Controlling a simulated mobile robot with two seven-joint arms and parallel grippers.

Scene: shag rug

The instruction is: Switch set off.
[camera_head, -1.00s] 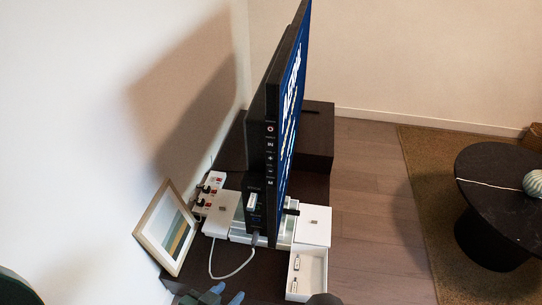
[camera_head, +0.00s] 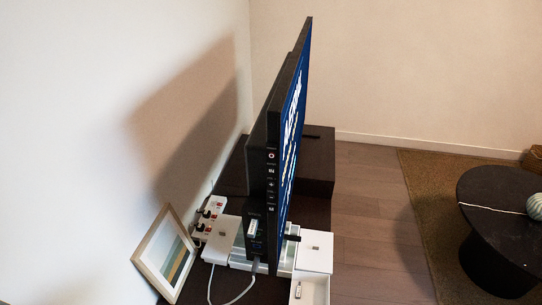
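The television set (camera_head: 292,130) stands on a dark cabinet and is seen nearly edge-on. Its screen faces right and is lit blue with white lettering. A column of marked buttons (camera_head: 271,181) runs down its black side edge, with a round red-ringed one at the top. A power strip (camera_head: 208,217) with red switches and black plugs lies behind the set, by the wall. Neither of my grippers is in view.
A framed picture (camera_head: 166,252) leans at the lower left. White boxes (camera_head: 314,251) and a white cable (camera_head: 232,296) lie around the set's base. A round black table (camera_head: 505,215) stands on the rug (camera_head: 425,185) at right. The wooden floor between is clear.

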